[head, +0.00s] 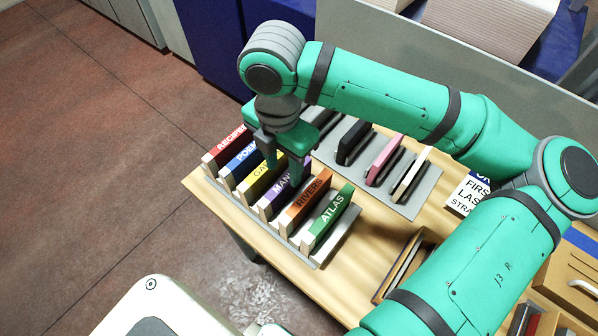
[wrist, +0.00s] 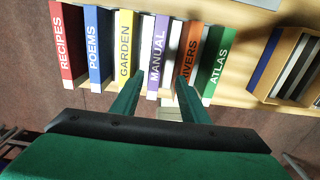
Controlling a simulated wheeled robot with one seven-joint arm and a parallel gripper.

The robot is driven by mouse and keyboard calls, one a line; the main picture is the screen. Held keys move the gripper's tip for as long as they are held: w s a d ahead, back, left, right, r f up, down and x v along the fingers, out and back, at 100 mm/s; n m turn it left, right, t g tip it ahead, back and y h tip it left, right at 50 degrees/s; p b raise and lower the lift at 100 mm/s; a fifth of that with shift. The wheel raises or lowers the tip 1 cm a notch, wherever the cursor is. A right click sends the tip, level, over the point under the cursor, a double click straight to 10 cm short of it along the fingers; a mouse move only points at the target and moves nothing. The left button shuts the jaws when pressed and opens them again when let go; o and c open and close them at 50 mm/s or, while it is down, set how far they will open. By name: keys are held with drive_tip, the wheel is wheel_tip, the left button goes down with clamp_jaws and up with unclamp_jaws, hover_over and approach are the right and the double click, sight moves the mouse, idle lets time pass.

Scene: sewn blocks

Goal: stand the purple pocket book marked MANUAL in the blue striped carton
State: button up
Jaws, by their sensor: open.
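The purple book marked MANUAL (head: 270,205) stands upright in a row of books on the table, between the yellow GARDEN book and the orange RIVERS book. It also shows in the wrist view (wrist: 158,52). My gripper (head: 284,172) is above the row at this book. In the wrist view its open fingers (wrist: 158,90) lie on either side of the purple book's lower end, with nothing seen held. A tan carton with a blue stripe (head: 580,242) is at the right edge of the head view, partly cut off and partly behind my arm.
Red RECIPES (wrist: 67,45), blue POEMS (wrist: 94,45) and green ATLAS (wrist: 216,62) books share the row closely. A grey rack (head: 425,195) with black, pink and cream books stands behind. A wooden box with books (wrist: 262,85) and a printed sign (head: 468,195) are to the right.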

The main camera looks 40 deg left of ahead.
sight(285, 180)
drive_tip(key=shift+w+f, duration=0.25)
drive_tip(key=shift+f, duration=0.05)
wheel_tip(285, 180, down, 5)
drive_tip(key=shift+w+f, duration=0.15)
drive_tip(key=shift+w+a+f, duration=0.1)
drive_tip(key=shift+a+f, duration=0.1)
drive_tip(key=shift+f, duration=1.05)
drive_tip(key=shift+w+a+f, duration=0.1)
drive_tip(key=shift+a+f, duration=0.1)
drive_tip(key=shift+f, duration=1)
clamp_jaws()
